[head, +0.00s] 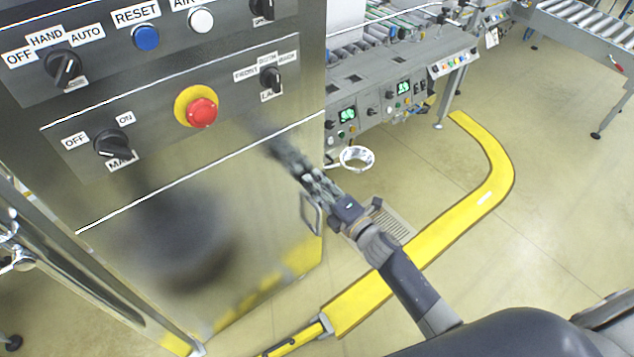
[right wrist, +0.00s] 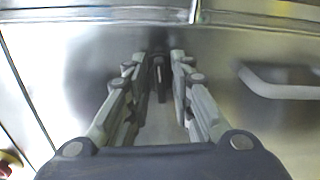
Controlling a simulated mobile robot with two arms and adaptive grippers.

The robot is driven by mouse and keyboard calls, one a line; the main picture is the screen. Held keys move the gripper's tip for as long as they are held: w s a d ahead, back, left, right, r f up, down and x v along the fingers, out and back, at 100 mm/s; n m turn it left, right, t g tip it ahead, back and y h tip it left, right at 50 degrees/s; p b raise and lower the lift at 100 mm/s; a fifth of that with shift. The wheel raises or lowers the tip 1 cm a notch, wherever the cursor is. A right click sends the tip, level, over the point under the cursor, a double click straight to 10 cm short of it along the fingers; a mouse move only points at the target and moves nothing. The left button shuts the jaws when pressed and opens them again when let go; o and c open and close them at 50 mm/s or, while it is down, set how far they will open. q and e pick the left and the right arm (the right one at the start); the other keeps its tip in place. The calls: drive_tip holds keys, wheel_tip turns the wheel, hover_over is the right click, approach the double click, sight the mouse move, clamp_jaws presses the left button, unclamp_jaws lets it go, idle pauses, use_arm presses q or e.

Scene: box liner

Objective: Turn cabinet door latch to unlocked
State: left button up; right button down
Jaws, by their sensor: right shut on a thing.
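The cabinet door (head: 200,240) is brushed metal and fills the left of the head view. My right gripper (head: 275,145) reaches from the lower right to the door's upper right part. In the right wrist view, my right gripper's fingers (right wrist: 160,65) are closed around a small dark latch (right wrist: 160,80) on the door face. In the head view the latch is hidden behind the fingers. A metal handle (head: 311,213) sits on the door just below the gripper, and it also shows at the right in the right wrist view (right wrist: 285,88). My left gripper is not in view.
Above the door is a control panel with a red emergency button (head: 202,112), a blue reset button (head: 146,38) and black rotary switches (head: 110,143). A yellow floor guard (head: 440,245) curves along the right. A conveyor (head: 400,80) stands behind.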

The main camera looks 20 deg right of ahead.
drive_tip(key=shift+m, duration=0.5)
drive_tip(key=c, duration=1.7)
unclamp_jaws()
drive_tip(key=v, duration=1.2)
